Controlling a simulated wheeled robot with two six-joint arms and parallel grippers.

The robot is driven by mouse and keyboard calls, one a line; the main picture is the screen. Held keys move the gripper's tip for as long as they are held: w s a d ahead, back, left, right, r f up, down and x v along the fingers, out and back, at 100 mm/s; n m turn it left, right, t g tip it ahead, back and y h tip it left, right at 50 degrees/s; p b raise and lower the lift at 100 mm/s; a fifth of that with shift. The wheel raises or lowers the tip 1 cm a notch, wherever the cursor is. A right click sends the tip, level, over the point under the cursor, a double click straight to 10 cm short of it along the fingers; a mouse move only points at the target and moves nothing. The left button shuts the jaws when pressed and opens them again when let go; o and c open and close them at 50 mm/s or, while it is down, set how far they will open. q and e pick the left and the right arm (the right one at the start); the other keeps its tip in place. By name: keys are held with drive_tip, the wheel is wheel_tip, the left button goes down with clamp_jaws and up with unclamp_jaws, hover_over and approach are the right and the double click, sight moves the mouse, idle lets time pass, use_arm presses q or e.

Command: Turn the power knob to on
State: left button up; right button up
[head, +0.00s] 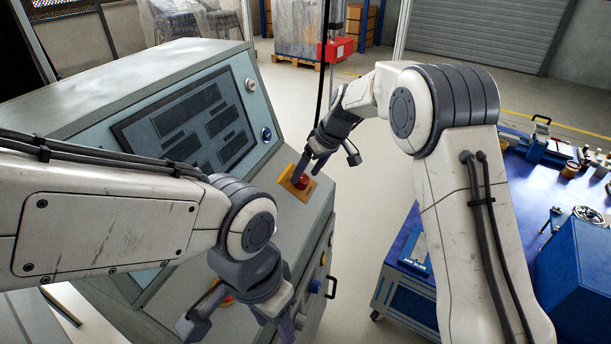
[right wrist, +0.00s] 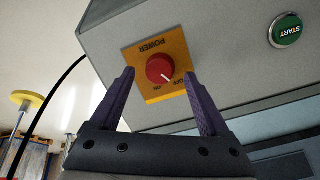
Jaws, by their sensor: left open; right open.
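The red power knob (head: 301,181) sits on a yellow plate on the sloping front of the grey console. In the right wrist view the knob (right wrist: 160,68) is round, with a white pointer mark aimed toward the OFF label; POWER and ON are also printed on the plate (right wrist: 146,50). My right gripper (head: 326,167) is open at the knob. In the right wrist view its two purple fingers (right wrist: 159,76) stand on either side of the knob, with gaps showing. My left gripper (head: 238,327) is open and empty low over the console's near part.
A green START button (right wrist: 286,31) sits beside the plate. The console has a dark panel (head: 185,125) and a blue button (head: 267,134). Another red and yellow control (head: 228,299) is partly hidden behind my left gripper. A blue workbench (head: 540,185) stands at right, across open floor.

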drive_tip(key=shift+x, duration=0.9)
clamp_jaws()
drive_tip(key=shift+r+m+p, duration=0.15)
drive_tip(key=shift+m+p, duration=0.75)
drive_tip(key=shift+p, duration=0.2)
drive_tip(key=m+p, duration=0.2)
drive_tip(key=m, duration=0.1)
drive_tip(key=shift+g+p, duration=0.35)
drive_tip(key=shift+g, duration=0.05)
drive_tip(key=m+p, duration=0.2)
drive_tip(key=m, duration=0.1)
drive_tip(key=shift+w+d+m+y, duration=0.1)
drive_tip(key=shift+m+y, duration=0.2)
drive_tip(key=shift+y, duration=0.1)
drive_tip(key=shift+m+g+p, duration=0.3)
drive_tip(key=shift+m+p, duration=0.4)
drive_tip(key=shift+m, duration=0.8)
drive_tip(key=shift+f, duration=0.25)
